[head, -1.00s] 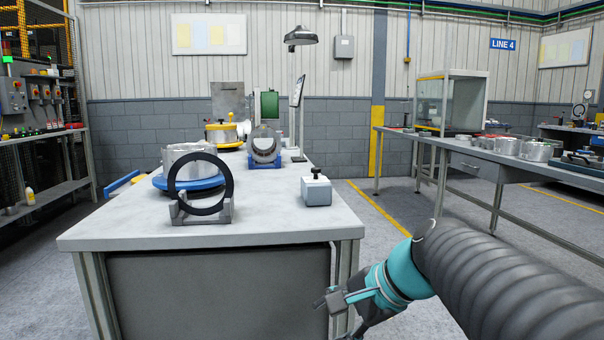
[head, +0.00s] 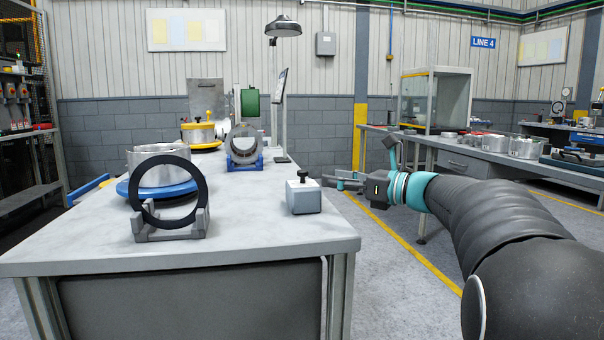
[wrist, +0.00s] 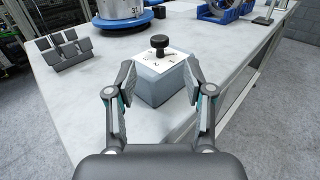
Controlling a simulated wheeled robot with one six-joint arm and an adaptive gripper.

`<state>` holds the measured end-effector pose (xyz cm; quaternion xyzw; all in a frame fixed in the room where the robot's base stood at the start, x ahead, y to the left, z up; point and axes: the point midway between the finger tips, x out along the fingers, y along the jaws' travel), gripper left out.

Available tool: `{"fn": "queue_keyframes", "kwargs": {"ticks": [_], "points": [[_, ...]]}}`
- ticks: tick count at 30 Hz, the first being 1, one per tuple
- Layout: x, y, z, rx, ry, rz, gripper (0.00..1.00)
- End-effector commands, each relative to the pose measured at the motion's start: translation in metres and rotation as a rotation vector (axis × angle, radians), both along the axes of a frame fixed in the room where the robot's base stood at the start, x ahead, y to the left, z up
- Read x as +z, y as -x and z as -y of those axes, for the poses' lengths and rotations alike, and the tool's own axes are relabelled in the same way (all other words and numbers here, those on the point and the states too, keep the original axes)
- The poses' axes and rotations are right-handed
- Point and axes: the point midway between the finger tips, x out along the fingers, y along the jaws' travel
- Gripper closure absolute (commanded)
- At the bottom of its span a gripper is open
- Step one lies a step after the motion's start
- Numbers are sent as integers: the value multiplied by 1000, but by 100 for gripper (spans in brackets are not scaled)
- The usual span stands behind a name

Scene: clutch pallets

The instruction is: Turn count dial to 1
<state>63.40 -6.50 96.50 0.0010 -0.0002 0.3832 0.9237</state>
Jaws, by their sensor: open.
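The count dial is a grey box with a white marked top plate and a black knob; its box (head: 304,199) stands near the right edge of the workbench, with the knob (head: 303,175) on top. In the wrist view the knob (wrist: 159,42) stands beyond my fingertips and the box (wrist: 163,82) lies between and ahead of them. The marks on the plate are too small to read. My gripper (head: 346,181) is open and empty, just right of the box in the head view; it also shows in the wrist view (wrist: 160,85).
A black ring (head: 169,190) stands in a grey cradle left of the box. Behind it a metal drum (head: 158,165) sits on a blue round base (head: 160,192). A blue-based fixture (head: 244,146) stands farther back. The bench top around the box is clear.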

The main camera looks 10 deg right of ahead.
Motion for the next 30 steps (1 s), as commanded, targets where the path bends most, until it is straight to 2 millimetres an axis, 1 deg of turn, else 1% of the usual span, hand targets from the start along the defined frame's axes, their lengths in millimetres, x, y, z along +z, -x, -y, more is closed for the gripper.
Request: {"fn": "queue_keyframes", "kwargs": {"ticks": [1,6,12,15,21,29,30], "points": [[0,-7,-9,5,-1,-1,48],[0,-29,-30,3,0,0,48],[0,-52,-52,1,1,0,48],[0,-60,-60,0,1,0,48],[0,-67,-67,-1,2,1,48],[0,-67,-67,-1,2,1,48],[0,-67,-67,-1,2,1,57]]}}
